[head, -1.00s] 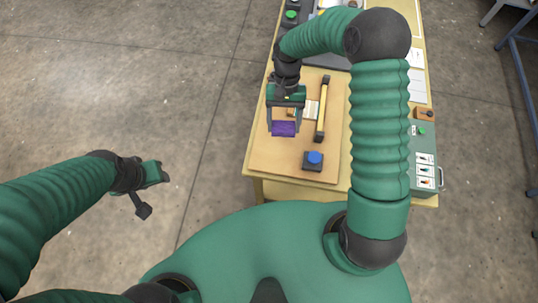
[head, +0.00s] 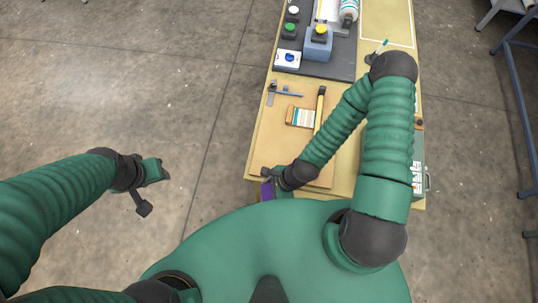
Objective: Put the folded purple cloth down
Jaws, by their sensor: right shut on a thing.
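The folded purple cloth (head: 267,191) shows as a small patch near the table's front left corner. My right gripper (head: 268,181) is shut on it. Part of the cloth is hidden by my gripper and body, and I cannot tell whether it touches the table. My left gripper (head: 154,190) is open and empty, out over the floor to the left of the table.
Behind is a dark panel with a blue button (head: 288,58) and a green button (head: 289,29). The board's left front part is clear.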

